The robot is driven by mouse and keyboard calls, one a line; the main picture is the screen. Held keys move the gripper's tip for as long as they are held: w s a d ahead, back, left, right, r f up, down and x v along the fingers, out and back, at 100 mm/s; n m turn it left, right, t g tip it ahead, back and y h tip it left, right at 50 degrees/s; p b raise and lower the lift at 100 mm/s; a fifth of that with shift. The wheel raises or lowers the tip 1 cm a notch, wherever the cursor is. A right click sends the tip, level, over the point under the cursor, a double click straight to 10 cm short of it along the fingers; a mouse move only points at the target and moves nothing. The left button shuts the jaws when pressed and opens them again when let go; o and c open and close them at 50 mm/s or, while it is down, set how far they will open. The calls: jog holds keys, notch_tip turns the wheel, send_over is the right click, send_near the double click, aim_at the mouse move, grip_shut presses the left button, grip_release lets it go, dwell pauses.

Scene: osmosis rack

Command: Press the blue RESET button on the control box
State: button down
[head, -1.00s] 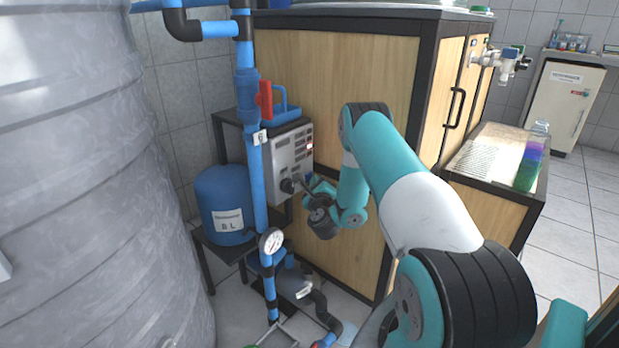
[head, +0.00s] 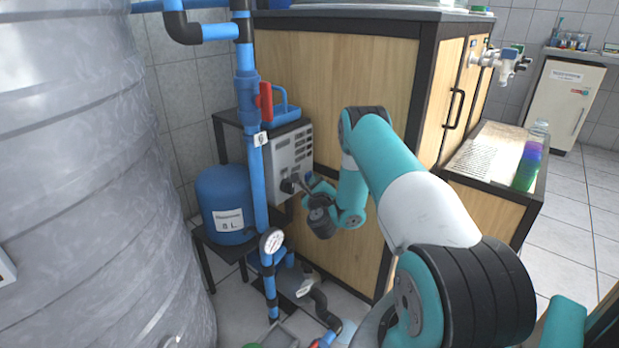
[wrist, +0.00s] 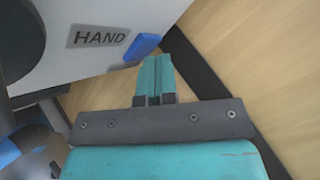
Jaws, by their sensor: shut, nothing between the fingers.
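The grey control box (head: 289,160) is fixed beside the blue pipe, in front of the wooden cabinet. In the wrist view its light face (wrist: 75,70) carries a "HAND" label (wrist: 98,37), part of a large dark round knob (wrist: 18,40) and a blue button (wrist: 141,46). I cannot read any RESET lettering. My gripper (wrist: 155,60) is shut and empty. Its fingertips are right beside the lower right end of the blue button; I cannot tell whether they touch it. In the head view my gripper (head: 308,183) is at the box's lower front, small and partly hidden by my wrist.
The wooden cabinet (head: 345,65) is close behind my arm. Open floor (head: 575,225) lies at the right.

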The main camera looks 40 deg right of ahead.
jog(key=shift+s+f+b, duration=0.1)
jog(key=shift+s+b, duration=0.1)
jog(key=shift+b, duration=0.55)
jog(key=shift+s+b, duration=0.55)
jog(key=shift+b, duration=0.4)
jog(key=s+b, duration=0.5)
jog(key=b, duration=0.6)
jog(key=shift+d, duration=0.2)
dwell(0.8)
